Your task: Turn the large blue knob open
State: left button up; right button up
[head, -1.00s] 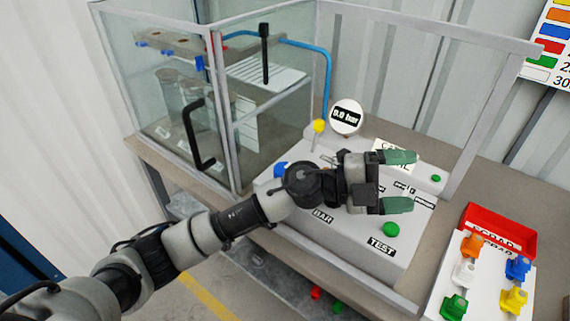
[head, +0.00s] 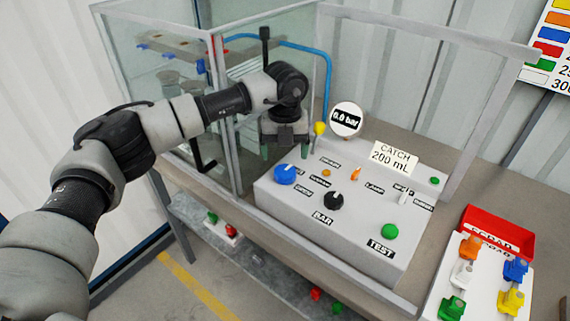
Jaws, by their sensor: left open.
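The large blue knob (head: 286,174) sits at the left end of the white control panel (head: 350,245). A white pointer mark shows on its top. The gripper is open and holds nothing that I can see. Whether the fingertips touch the knob cannot be told, but they seem apart from it. My right gripper is not in view.
The panel also has a black knob (head: 334,201), a green button (head: 390,231) and a yellow knob (head: 320,129) near the round gauge (head: 346,119). A glass cabinet (head: 180,100) stands left. A red scrap tray (head: 497,232) and coloured valves lie right.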

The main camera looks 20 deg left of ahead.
aim_at(285, 169)
pick_arm(q)
jog(key=shift+f+p, duration=0.4)
jog(key=shift+f, duration=2.3)
jog(key=c, duration=0.9)
